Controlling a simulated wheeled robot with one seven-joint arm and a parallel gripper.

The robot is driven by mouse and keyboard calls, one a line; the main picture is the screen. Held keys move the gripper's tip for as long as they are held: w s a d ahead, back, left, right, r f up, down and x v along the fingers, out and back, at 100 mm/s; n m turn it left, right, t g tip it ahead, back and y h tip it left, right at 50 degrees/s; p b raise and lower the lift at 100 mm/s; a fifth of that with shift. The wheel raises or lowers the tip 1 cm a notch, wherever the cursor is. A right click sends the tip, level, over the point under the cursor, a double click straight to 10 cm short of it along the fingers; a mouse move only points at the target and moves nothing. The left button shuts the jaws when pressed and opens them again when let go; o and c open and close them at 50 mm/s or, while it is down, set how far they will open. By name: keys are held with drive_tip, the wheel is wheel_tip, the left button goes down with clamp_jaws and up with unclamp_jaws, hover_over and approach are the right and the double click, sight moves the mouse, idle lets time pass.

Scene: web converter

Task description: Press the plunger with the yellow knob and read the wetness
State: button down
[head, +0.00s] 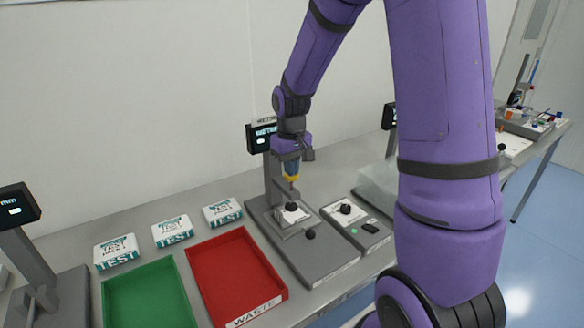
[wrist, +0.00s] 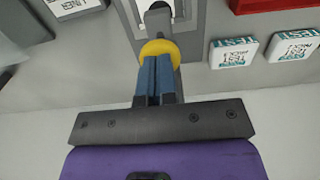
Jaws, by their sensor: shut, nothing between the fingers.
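The wetness tester is a grey stand (head: 280,240) with a column and a dark display (head: 262,138). My wrist partly covers the display, and I cannot read its value. The yellow knob (head: 291,178) tops the plunger, above a white piece (head: 294,213) on the base. My gripper (head: 291,170) is shut and empty, pointing down directly over the knob. In the wrist view the blue fingers (wrist: 156,70) are together, with the yellow knob (wrist: 158,47) right at their tips. They look to be on or just above it; contact is not clear.
A red waste tray (head: 279,290) and a green tray (head: 114,290) lie left of the tester. Several TEST packs (head: 172,231) stand behind them. Another device with a black knob (head: 345,208) is close on the right. A second display stand (head: 20,204) is far left.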

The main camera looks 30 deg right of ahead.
drive_tip(key=shift+f, duration=1.2)
drive_tip(key=shift+r, duration=0.1)
idle(0.6)
drive_tip(key=shift+r, duration=4.45)
